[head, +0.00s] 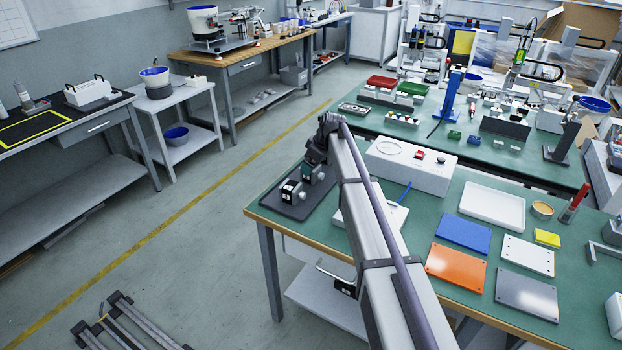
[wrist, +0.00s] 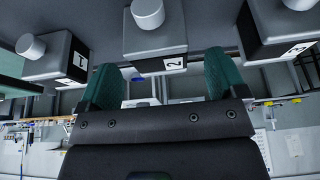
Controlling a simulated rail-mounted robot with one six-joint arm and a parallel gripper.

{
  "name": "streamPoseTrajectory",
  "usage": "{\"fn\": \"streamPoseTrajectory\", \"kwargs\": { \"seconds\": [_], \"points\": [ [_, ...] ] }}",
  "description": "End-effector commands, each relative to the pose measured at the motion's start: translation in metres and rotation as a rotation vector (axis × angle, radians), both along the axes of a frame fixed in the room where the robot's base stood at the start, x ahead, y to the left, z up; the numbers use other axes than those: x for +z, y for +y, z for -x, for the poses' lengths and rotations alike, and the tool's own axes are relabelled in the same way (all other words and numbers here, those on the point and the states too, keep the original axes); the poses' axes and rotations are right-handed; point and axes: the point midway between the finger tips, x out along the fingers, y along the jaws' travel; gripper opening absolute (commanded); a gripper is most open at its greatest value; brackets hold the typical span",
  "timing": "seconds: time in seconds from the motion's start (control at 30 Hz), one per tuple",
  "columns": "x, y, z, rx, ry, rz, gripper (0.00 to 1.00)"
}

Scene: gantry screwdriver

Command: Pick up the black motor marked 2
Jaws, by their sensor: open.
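The black motor marked 2 (wrist: 152,42) is at the top middle of the wrist view, with its white label and grey round shaft showing. My gripper (wrist: 160,66) is open, its two teal fingers spread to the left and right of that motor's labelled end. I cannot tell whether either finger touches it. The motor marked 1 (wrist: 58,58) is to the left and the motor marked 3 (wrist: 285,25) to the right. In the head view, my gripper is over the dark mat (head: 297,211), and my arm hides part of the motors there.
The green table holds a white box with a dial (head: 427,172), a white tray (head: 492,206), a blue plate (head: 463,234) and an orange plate (head: 456,264) right of my arm. The neighbouring motors stand close outside my fingers. Open floor lies left of the table.

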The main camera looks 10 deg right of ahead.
Motion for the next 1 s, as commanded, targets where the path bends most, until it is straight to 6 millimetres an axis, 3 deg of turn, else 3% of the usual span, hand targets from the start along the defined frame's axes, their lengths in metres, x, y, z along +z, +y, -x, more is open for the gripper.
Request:
{"fn": "streamPoseTrajectory", "kwargs": {
  "seconds": [0.03,0.17,0.4,1.0],
  "points": [
    [-0.018,0.003,-0.004,0.001,0.000,0.000,0.90],
    [-0.041,0.012,-0.011,0.001,0.000,0.000,0.90],
    [-0.037,0.013,-0.012,0.000,0.000,0.000,0.90],
    [-0.037,0.013,-0.011,0.000,0.000,0.000,0.34]
  ]
}}
